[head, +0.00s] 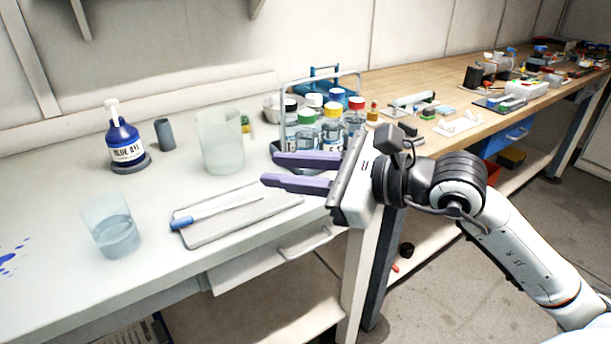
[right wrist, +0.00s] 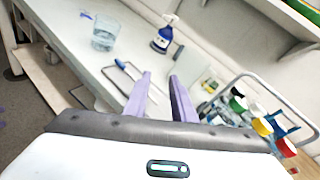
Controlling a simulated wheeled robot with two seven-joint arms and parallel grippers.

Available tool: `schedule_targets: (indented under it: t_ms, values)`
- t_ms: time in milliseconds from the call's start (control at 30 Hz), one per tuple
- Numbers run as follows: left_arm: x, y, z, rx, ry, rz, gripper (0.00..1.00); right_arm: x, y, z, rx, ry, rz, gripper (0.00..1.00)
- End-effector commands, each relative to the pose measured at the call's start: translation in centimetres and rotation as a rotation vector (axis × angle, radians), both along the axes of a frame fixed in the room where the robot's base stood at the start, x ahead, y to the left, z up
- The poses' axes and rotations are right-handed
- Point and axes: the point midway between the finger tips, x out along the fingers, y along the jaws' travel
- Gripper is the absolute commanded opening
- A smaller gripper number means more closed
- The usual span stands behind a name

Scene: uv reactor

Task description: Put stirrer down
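The stirrer (head: 216,212), a thin rod with a blue handle, lies on a pale flat tray (head: 262,216) on the white bench. It also shows in the right wrist view (right wrist: 121,64). My right gripper (head: 267,170) is open, with its purple fingers apart and nothing between them. It is above and to the right of the tray, clear of the stirrer. My left gripper is not in view.
A glass of water (head: 115,236) stands left of the tray. Behind are a blue dye bottle (head: 124,142), a grey cylinder (head: 165,134) and a clear beaker (head: 219,142). A wire carrier of capped jars (head: 305,132) stands close behind my right gripper.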

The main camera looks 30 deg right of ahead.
Motion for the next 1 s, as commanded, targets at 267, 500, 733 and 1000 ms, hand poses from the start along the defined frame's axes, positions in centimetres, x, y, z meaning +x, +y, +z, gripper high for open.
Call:
schedule_targets:
  t_ms: [267, 500, 733, 1000]
  values:
    - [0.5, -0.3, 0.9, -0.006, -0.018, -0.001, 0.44, -2.8, -1.5, 0.7, 0.0, 0.002, 0.0, 0.23]
    - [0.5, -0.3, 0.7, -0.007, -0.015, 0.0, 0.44, -3.5, -1.8, 0.9, -0.002, 0.0, 0.002, 0.23]
    - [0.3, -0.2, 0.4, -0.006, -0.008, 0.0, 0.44, -3.4, -1.8, 0.9, -0.002, -0.001, 0.001, 0.23]
    - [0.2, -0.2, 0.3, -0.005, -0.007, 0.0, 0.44, -3.5, -1.7, 1.0, 0.007, -0.001, 0.005, 0.23]
